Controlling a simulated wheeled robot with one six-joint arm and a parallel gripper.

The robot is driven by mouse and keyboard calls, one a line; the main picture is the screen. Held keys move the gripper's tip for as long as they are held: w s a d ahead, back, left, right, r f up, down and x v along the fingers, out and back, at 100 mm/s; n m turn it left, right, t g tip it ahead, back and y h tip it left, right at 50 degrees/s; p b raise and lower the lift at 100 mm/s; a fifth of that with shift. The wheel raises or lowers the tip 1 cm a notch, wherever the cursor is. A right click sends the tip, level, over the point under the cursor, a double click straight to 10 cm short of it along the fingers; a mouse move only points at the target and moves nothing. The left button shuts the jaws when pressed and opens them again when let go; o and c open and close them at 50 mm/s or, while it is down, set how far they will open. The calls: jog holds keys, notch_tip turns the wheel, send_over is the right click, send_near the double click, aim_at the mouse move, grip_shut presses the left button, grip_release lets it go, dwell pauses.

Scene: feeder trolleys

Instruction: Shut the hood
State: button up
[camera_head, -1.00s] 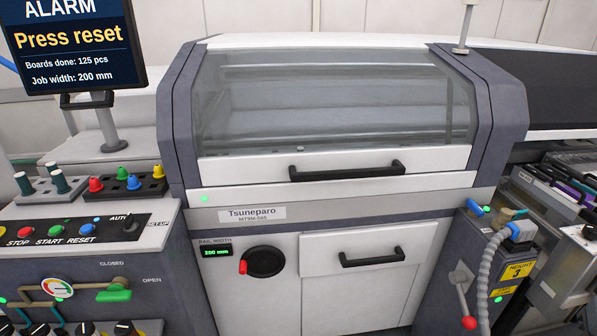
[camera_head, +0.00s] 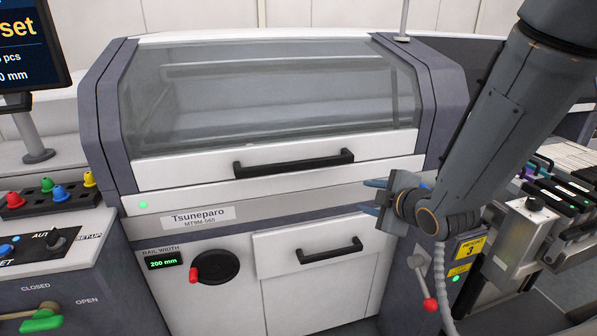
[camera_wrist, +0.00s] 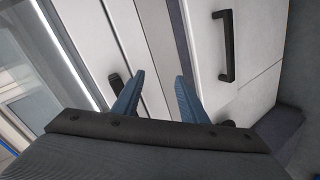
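The hood (camera_head: 275,95) of the Tsuneparo machine is a clear window with a white front band and a black bar handle (camera_head: 294,162). It is down, with its front band resting along the white strip below; no clear gap shows. My gripper (camera_head: 370,196) is to the right of and a little below the hood handle, in front of the machine, apart from it. In the wrist view its two blue fingers (camera_wrist: 158,97) are spread with nothing between them. A dark handle end (camera_wrist: 115,82) shows beside the left finger.
A lower door with a black handle (camera_head: 330,250) and a red-knobbed rail width wheel (camera_head: 208,267) sit below. A control panel (camera_head: 45,245) and screen (camera_head: 18,45) stand left. Feeders (camera_head: 530,235) and a red-tipped lever (camera_head: 430,304) are at the right.

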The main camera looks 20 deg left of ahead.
jog(key=a+r+n+y, duration=0.2)
jog(key=a+n+y, duration=0.25)
jog(key=a, duration=0.35)
jog(key=n+y+b, duration=0.1)
jog(key=n+y, duration=0.3)
jog(key=n, duration=0.1)
send_near(299, 166)
jog(key=x, duration=0.4)
jog(key=shift+h, duration=0.25)
jog(key=p+x, duration=0.1)
jog(key=x, duration=0.6)
jog(key=shift+d, duration=0.1)
jog(key=shift+c, duration=0.4)
jog(key=shift+p, duration=0.3)
grip_shut()
